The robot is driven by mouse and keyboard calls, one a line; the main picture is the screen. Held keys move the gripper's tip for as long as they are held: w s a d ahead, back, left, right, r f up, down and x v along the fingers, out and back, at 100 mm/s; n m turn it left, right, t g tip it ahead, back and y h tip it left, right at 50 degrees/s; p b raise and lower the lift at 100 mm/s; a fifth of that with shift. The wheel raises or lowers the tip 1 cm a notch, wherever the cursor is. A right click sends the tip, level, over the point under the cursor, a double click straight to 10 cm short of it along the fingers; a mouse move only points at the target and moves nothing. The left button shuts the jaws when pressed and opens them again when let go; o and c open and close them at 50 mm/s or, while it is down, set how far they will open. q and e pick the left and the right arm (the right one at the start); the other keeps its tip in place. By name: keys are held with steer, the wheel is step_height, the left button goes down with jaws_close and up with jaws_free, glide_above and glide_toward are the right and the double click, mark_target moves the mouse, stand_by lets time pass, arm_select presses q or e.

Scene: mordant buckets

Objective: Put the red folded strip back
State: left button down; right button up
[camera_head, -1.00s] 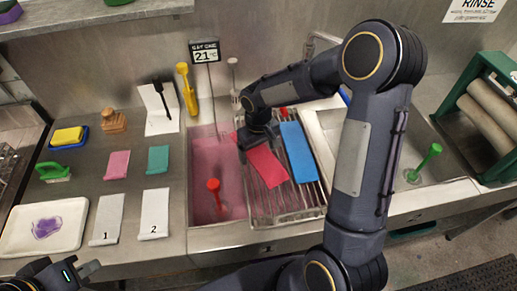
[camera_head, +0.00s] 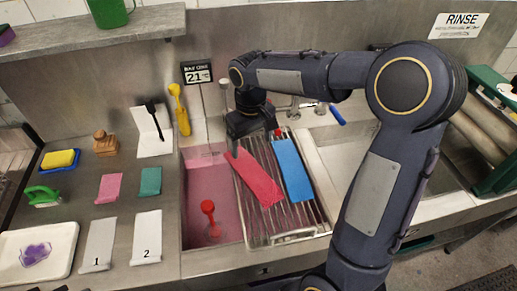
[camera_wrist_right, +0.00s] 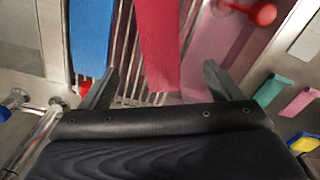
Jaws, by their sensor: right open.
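The red folded strip (camera_head: 257,181) lies at a slant on the wire rack (camera_head: 252,236), left of the blue strip (camera_head: 291,170). In the right wrist view the red strip (camera_wrist_right: 158,45) runs down between the spread fingers, with a gap on each side. My right gripper (camera_head: 244,138) is at the far end of the rack, just beyond the strip's far end. It is open and empty; the fingers show apart in the wrist view (camera_wrist_right: 160,88). The blue strip also shows there (camera_wrist_right: 90,35). My left gripper is out of view.
A pink bath (camera_head: 205,175) with a red-handled tool (camera_head: 208,208) is left of the rack. Pink (camera_head: 109,188) and teal (camera_head: 150,181) swatches and cards 1 (camera_head: 98,245) and 2 (camera_head: 147,238) lie on the left counter. A sign post (camera_head: 197,73) stands behind the bath.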

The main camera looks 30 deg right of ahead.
steer(key=s+a+r+m+t+y, duration=0.1)
steer(key=s+t, duration=0.4)
steer(key=s, duration=1.7)
steer(key=r+m+y, duration=0.1)
steer(key=m+y, duration=0.1)
steer(key=shift+a+r+t+y, duration=0.2)
steer(key=shift+a+t+y, duration=0.1)
steer(key=shift+a+y, duration=0.1)
